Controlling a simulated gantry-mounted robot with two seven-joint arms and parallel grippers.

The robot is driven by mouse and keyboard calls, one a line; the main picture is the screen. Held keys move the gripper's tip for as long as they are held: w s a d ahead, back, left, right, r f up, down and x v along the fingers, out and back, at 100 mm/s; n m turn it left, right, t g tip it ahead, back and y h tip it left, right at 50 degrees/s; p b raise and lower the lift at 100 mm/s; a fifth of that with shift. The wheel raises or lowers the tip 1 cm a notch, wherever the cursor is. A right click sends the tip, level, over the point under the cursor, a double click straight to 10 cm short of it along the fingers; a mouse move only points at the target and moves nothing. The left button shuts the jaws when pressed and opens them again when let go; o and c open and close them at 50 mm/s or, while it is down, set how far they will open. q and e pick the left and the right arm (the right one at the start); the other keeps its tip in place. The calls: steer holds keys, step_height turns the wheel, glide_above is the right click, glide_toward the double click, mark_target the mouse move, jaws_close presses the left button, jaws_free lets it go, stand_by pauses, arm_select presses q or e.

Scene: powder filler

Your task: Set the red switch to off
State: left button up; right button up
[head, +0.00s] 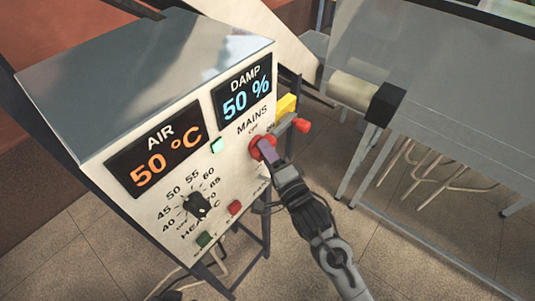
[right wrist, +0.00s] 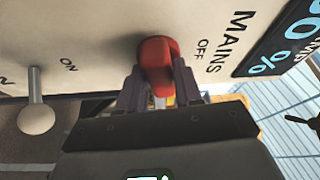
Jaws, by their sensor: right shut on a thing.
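The red switch (head: 257,142) is on the right side of the cream control panel (head: 140,215), below the word MAINS. My right gripper (head: 268,157) reaches it from the lower right and is shut on it. In the right wrist view the red switch (right wrist: 157,58) sits between the two fingers of my right gripper (right wrist: 158,92). The word OFF is to the right of the switch and ON is to its left. The fingers cover part of the handle, so its exact setting is hard to tell. My left gripper is not in view.
The panel also has a black heat dial (head: 196,206), a red button (head: 234,208), a dark green button (head: 204,239) and two displays. A red-ended lever (head: 302,125) and a yellow part (head: 286,105) stick out beside the switch.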

steer(key=n+y+b, duration=0.2)
steer(key=n, duration=0.4)
steer(key=n+g+y+b, duration=0.1)
steer(key=n+y+b, duration=0.2)
steer(key=n, duration=0.4)
steer(key=n+g+y+b, duration=0.1)
steer(key=n+y+b, duration=0.1)
steer(key=n, duration=0.5)
steer(key=shift+w+d+f+y+b, duration=0.2)
steer(key=shift+w+f+y+b, duration=0.15)
steer(key=shift+y, duration=0.25)
steer(key=shift+s+r+n+g, duration=0.15)
steer(key=shift+n+g, duration=0.15)
steer(key=shift+n, duration=0.2)
steer(key=o, duration=1)
steer(key=shift+c, duration=0.2)
steer(key=b+v, duration=0.2)
steer(key=v, duration=0.8)
steer(key=shift+s+d+f, duration=0.2)
steer(key=shift+d+f, duration=0.05)
steer(key=shift+f, duration=0.05)
